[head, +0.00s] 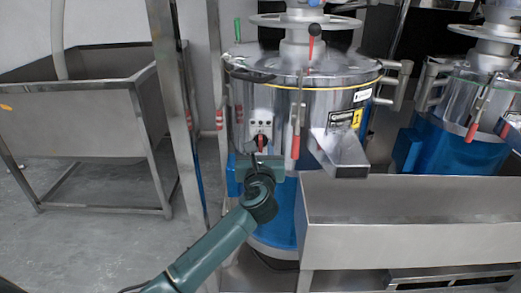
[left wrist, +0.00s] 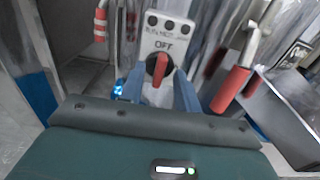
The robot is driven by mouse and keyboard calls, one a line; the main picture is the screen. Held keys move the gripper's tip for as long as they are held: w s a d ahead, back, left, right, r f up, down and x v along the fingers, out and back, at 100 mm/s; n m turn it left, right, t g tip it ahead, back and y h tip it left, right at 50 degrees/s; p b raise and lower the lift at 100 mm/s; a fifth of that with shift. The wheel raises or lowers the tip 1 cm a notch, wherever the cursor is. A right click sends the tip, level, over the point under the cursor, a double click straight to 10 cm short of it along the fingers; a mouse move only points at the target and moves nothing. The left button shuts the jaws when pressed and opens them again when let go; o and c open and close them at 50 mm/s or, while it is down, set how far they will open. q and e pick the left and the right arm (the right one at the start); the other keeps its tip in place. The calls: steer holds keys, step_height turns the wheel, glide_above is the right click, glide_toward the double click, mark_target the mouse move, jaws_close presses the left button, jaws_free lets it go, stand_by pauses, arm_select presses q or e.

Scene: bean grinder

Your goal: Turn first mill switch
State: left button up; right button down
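The first mill (head: 305,105) is a steel drum on a blue base in the middle of the head view. Its grey switch panel has a red rotary switch (head: 261,141), which also shows in the left wrist view (left wrist: 160,66) under the word OFF. The red handle of the switch points roughly up and down. My left gripper (head: 259,165) is in front of and just below the switch. In the wrist view its two blue fingers (left wrist: 158,88) are apart, one on each side of the switch. Whether they touch it is unclear. My right gripper is out of view.
A red-handled lever (left wrist: 231,88) hangs close to the right of the panel. A steel chute (head: 340,150) and a long steel trough (head: 400,210) are to the right. A metal post (head: 178,110) and a steel sink (head: 80,120) stand left. A second mill (head: 455,120) is at far right.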

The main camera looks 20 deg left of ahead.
arm_select(q)
steer(key=shift+w+a, duration=0.1)
steer(key=shift+w, duration=0.3)
steer(key=shift+c, duration=0.2)
jaws_close()
